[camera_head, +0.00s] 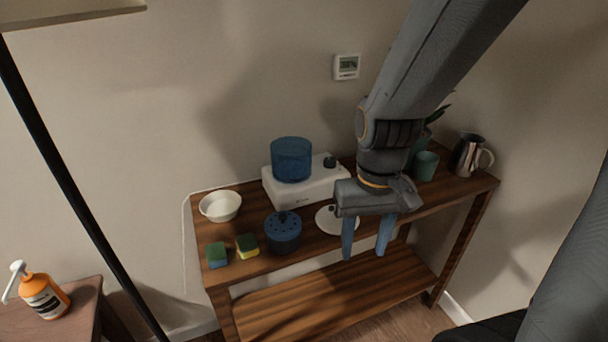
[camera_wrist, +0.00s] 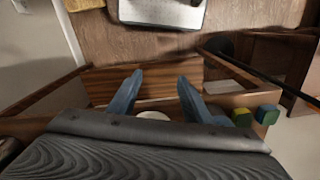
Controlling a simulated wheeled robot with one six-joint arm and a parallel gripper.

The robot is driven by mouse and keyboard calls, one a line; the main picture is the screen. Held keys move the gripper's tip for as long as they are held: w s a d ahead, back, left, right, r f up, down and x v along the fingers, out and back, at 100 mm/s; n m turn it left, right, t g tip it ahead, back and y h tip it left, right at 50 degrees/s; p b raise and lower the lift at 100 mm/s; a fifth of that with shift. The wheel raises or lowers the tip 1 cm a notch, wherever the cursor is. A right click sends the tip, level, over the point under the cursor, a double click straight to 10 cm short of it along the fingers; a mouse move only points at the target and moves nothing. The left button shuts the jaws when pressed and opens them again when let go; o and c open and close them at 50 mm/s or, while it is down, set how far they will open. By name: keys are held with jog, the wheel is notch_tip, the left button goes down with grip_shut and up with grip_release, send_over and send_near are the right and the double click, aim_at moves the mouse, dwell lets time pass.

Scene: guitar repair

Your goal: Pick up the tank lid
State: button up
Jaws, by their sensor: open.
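A white round disc (camera_head: 326,221) with a small dark knob, which looks like the tank lid, lies flat on the wooden table, left of my gripper. My gripper (camera_head: 364,253) partly covers it in the head view. In the wrist view, a white edge, probably the disc (camera_wrist: 153,115), shows between the finger bases. My gripper (camera_wrist: 157,76) is open and empty, with its blue fingers pointing down over the table's front edge. A translucent blue tank (camera_head: 291,160) stands upright on a white base (camera_head: 286,195) behind the disc.
A dark blue pot with a perforated top (camera_head: 284,232) stands just left of the disc. Two sponges (camera_head: 217,255) (camera_head: 247,246) and a white bowl (camera_head: 220,206) are farther left. A teal cup (camera_head: 426,165) and metal pitcher (camera_head: 467,155) stand right. A lower shelf (camera_head: 330,295) is bare.

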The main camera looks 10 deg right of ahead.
jog(key=o, duration=1)
jog(key=w+m+p, duration=0.1)
jog(key=m, duration=0.1)
jog(key=w+r+m+p, duration=0.1)
jog(key=w+m, duration=0.1)
jog(key=w+r+m+p, duration=0.1)
jog(key=m, duration=0.1)
jog(key=shift+w+y, duration=0.3)
jog(key=shift+w, duration=0.1)
jog(key=w+d+f+m+t+y+p, duration=0.1)
jog(key=w+m+p, duration=0.7)
jog(key=w+m, duration=0.75)
jog(key=shift+s+a+f+m+p, duration=0.1)
jog(key=shift+s+f+m+p, duration=0.25)
jog(key=shift+f, duration=0.9)
jog(key=shift+s+f+m+p, duration=0.1)
jog(key=shift+s+f+m, duration=0.4)
jog(key=shift+f, duration=0.75)
jog(key=shift+s+a+f+m+p, duration=0.1)
jog(key=shift+s+f+m+p, duration=0.3)
jog(key=shift+f, duration=0.85)
